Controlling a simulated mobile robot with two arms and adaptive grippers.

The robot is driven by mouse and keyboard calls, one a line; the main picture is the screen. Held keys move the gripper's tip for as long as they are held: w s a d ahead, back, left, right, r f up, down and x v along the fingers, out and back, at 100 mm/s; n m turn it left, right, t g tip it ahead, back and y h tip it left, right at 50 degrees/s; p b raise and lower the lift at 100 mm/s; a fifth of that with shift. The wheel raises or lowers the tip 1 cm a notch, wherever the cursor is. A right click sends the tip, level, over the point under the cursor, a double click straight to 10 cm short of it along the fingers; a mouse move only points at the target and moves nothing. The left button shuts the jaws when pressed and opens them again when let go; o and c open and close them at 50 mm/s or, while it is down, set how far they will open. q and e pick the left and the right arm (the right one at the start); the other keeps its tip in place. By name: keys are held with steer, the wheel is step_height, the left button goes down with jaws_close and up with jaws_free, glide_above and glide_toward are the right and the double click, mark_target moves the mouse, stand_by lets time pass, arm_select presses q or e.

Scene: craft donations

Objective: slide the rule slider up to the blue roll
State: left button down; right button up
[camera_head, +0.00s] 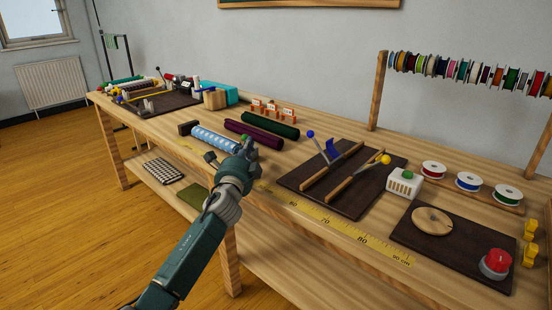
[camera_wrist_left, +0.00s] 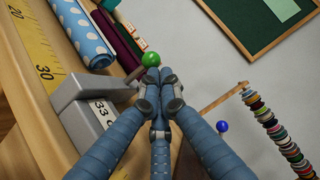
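The rule slider (camera_wrist_left: 88,118) is a grey block on the yellow rule, with a green knob (camera_wrist_left: 138,55) on a post and a readout beginning with 33. In the head view a grey part of it (camera_head: 211,157) shows left of my gripper. The blue roll (camera_head: 216,139), with white dots, lies behind the rule; its near end (camera_wrist_left: 95,52) is close to the slider's arm in the wrist view. I cannot tell whether they touch. My left gripper (camera_wrist_left: 160,76) has its fingers together beside the knob's post, apparently holding nothing; it also shows in the head view (camera_head: 247,146).
The yellow rule (camera_head: 345,231) runs along the table's front edge. Purple (camera_head: 254,135) and dark green (camera_head: 270,125) rolls lie behind the blue one. A dark mat (camera_head: 330,200) with wooden bars and levers is to the right. Several ribbon spools hang at the back right.

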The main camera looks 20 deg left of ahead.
arm_select(q)
steer(key=a, duration=0.1)
steer(key=w+a, duration=0.1)
steer(key=a, duration=0.1)
steer(key=w+a, duration=0.1)
steer(key=a, duration=0.1)
steer(key=shift+w+a+b, duration=0.15)
steer(key=shift+w+b, duration=0.05)
steer(key=shift+b, duration=0.15)
arm_select(e)
steer(key=w+r, duration=0.2)
steer(key=r, duration=0.1)
steer(key=shift+a+r, duration=0.15)
steer(key=shift+r, duration=0.05)
arm_select(q)
steer(key=shift+f, duration=0.1)
